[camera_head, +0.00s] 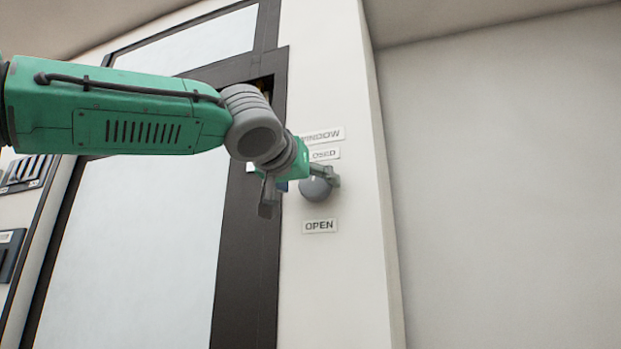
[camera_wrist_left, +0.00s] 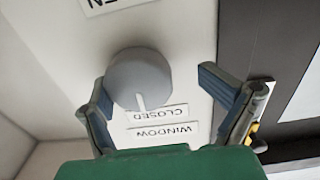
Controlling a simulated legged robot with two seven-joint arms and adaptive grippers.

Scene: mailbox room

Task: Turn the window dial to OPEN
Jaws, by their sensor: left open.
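The window dial (camera_head: 316,190) is a round grey knob on the white wall. In the left wrist view the dial (camera_wrist_left: 138,75) has a white pointer line aimed at the CLOSED label (camera_wrist_left: 158,116). The OPEN label (camera_head: 320,226) is below the dial in the head view, and the WINDOW label (camera_head: 323,135) is above. My left gripper (camera_head: 298,190) is open at the dial, its fingers on either side. In the left wrist view one finger is close by the dial; the other stands apart from it. I cannot tell whether either touches. My right gripper is not in view.
A dark-framed door or window (camera_head: 262,235) with pale panes is left of the dial. The wall's corner edge is to the right, with a bare grey wall (camera_head: 500,180) beyond. Dark slotted boxes (camera_head: 25,172) are at the far left.

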